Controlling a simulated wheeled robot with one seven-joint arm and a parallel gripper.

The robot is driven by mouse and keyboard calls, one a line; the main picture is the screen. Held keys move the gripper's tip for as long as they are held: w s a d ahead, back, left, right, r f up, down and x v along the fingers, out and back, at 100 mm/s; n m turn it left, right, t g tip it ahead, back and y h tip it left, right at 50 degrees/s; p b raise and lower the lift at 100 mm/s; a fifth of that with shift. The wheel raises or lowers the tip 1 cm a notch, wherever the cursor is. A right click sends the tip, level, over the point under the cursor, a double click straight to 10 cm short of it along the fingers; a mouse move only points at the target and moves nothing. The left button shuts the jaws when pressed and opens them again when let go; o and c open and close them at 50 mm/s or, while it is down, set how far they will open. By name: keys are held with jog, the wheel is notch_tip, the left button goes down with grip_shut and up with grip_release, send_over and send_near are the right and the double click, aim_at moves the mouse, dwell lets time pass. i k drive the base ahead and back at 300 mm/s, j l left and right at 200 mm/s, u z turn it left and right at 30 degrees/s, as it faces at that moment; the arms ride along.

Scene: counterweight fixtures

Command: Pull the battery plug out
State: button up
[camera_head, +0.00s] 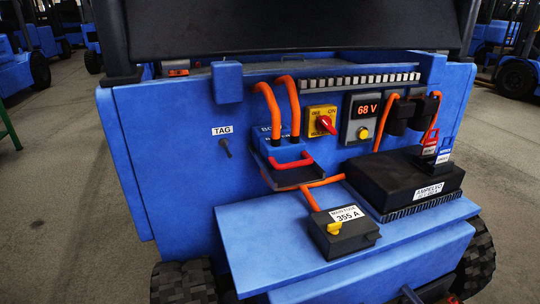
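What looks like the battery plug is a blue connector block (282,151) on the blue truck's rear panel. A red U-shaped handle (293,163) sticks out at its front. Two thick orange cables (270,105) loop down into its top, and another orange cable (322,182) runs from below it to the right. The block's label is partly hidden by the cables. The handle sits low in the block, but I cannot tell how deep the contacts are seated. My gripper is not in view.
A red rotary switch (326,124) on a yellow plate and a 68 V display (364,108) are to the right. A black main-fuse box (343,235) and a larger black box (405,182) stand on the ledge. A TAG peg (225,146) is left.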

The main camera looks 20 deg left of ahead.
aim_at(288, 152)
jog(key=k+j+u, duration=0.1)
jog(key=u, duration=0.35)
jog(key=j+u, duration=0.2)
jog(key=u, duration=0.2)
jog(key=k+j, duration=0.05)
